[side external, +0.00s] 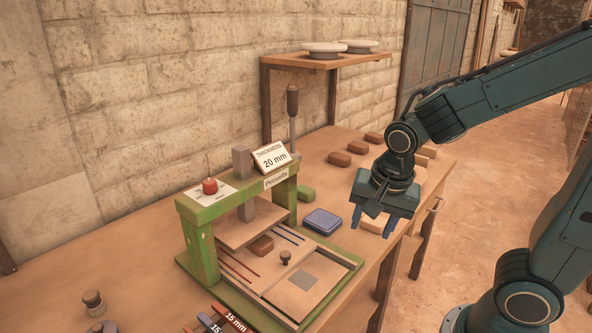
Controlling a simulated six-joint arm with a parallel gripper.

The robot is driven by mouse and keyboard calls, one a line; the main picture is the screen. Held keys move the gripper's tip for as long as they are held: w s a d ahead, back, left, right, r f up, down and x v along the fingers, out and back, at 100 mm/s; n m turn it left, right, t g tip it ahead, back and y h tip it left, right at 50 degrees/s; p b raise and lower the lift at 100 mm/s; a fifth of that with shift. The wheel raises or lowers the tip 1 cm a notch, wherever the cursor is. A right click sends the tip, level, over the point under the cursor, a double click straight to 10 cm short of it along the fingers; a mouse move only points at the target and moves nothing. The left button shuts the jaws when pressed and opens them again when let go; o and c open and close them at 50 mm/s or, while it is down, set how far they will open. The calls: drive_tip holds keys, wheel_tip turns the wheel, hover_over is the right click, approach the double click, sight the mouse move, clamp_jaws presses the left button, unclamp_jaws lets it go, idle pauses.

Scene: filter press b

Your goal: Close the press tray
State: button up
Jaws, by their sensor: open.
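The green-framed press (199,250) stands on the wooden table. Its flat tray (312,283) extends out of the frame to the front right and has a small dark knob (285,257) on it. A brown block (262,246) sits at the tray's inner end, under the raised press plate (226,231). My gripper (371,222) is open and empty, fingers pointing down, above the table's right side. It is up and to the right of the tray, apart from the knob.
A blue box (322,221) lies between the press and my gripper. A wall shelf (325,61) holds white discs. Coloured labelled strips (232,318) lie in front.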

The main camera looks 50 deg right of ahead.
sight(285, 253)
drive_tip(key=w+a+f+n+t+h, duration=0.2)
drive_tip(key=w+a+f+n+t, duration=0.3)
drive_tip(key=w+n, duration=0.4)
drive_tip(key=a+f, duration=0.1)
drive_tip(key=a, duration=0.1)
drive_tip(key=shift+w+a+t, duration=0.25)
drive_tip(key=shift+a+t, duration=0.05)
drive_tip(key=shift+w+f, duration=0.1)
drive_tip(key=shift+f, duration=0.1)
drive_tip(key=shift+x, duration=6.75)
drive_tip(key=shift+d, duration=0.1)
drive_tip(key=shift+w, duration=0.1)
clamp_jaws()
